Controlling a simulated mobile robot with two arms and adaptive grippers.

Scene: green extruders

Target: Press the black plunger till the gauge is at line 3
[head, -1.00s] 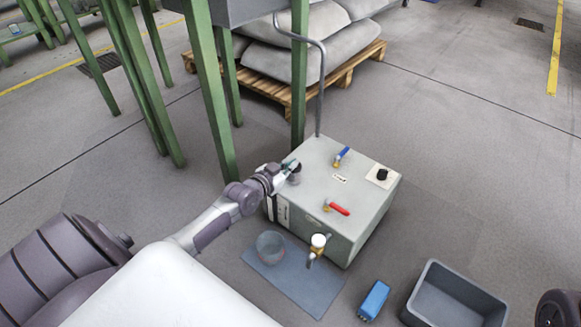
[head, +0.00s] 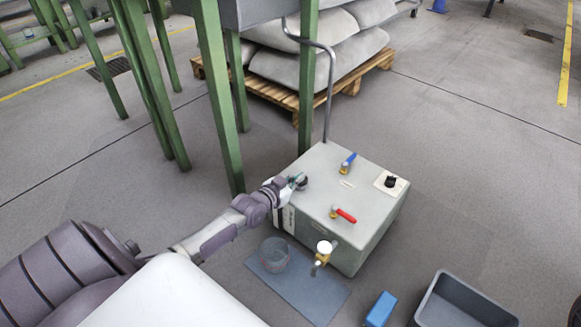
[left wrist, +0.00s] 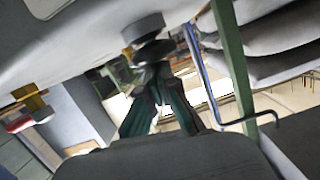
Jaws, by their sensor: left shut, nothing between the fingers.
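The black plunger (head: 303,184) is a dark round cap at the left edge of the grey box's (head: 335,190) top. My left gripper (head: 297,181) is at it, its shut fingers partly hiding it. In the left wrist view the plunger (left wrist: 146,28) is a dark disc at top centre. The shut fingertips (left wrist: 152,62) are right at it there; whether they touch I cannot tell. A pale upright strip, perhaps the gauge (head: 288,218), is on the box's left front face, partly behind my arm. Its reading is too small to make out. My right gripper is out of view.
The box top carries a blue-handled valve (head: 348,162), a red-handled valve (head: 343,214) and a black knob (head: 391,181). A tap (head: 324,250), a glass beaker (head: 274,254) on a blue mat (head: 305,290), a blue block (head: 381,309) and a grey bin (head: 465,303) are in front. Green table legs (head: 219,110) stand behind.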

